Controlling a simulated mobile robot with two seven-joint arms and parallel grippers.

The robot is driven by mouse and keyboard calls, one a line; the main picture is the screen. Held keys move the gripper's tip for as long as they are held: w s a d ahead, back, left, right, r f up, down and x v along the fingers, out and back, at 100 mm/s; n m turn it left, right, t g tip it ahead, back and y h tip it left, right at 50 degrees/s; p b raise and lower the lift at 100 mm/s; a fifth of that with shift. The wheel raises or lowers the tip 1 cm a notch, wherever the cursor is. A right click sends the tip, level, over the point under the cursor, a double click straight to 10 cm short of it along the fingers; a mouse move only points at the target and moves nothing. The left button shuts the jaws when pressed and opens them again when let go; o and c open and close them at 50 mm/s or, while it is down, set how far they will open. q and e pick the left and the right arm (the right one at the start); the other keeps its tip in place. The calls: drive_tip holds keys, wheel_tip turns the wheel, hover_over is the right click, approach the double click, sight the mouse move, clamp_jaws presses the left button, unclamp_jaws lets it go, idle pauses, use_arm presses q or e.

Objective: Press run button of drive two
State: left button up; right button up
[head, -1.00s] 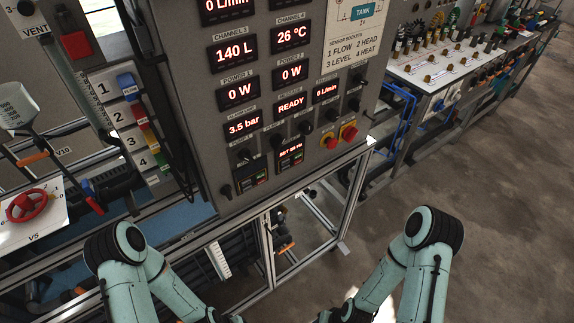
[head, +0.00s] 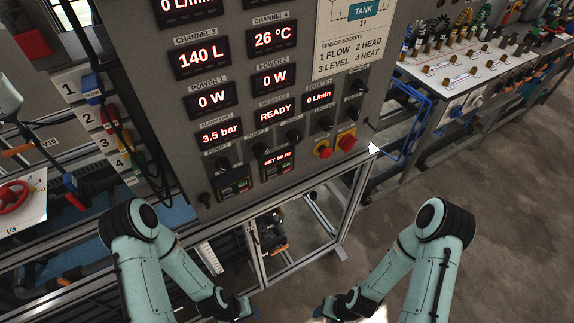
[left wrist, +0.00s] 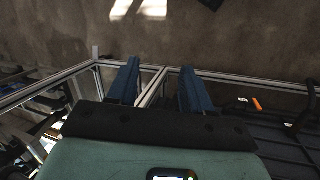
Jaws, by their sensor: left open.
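Drive two (head: 278,164) is the small dark unit low on the grey control panel (head: 330,90), under the pump 2 label. Its lit display reads SET 50 Hz, with small keys beneath; which one is the run button is too small to tell. A matching drive (head: 234,182) sits to its left, under pump 1. My left gripper (head: 246,310) is low at the bottom edge, below the panel and well away from drive two. Its two blue fingers stand apart and empty in the left wrist view (left wrist: 160,82). My right gripper (head: 324,311) is mostly cut off by the bottom edge.
Red stop knobs (head: 347,142) on yellow plates and black switches are right of drive two. A metal frame (head: 300,265) stands under the panel. A red valve wheel (head: 12,197) is at the left, a workbench (head: 470,70) at the right. The floor at right is clear.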

use_arm(q)
clamp_jaws()
drive_tip(key=shift+w, duration=0.1)
idle(1.4)
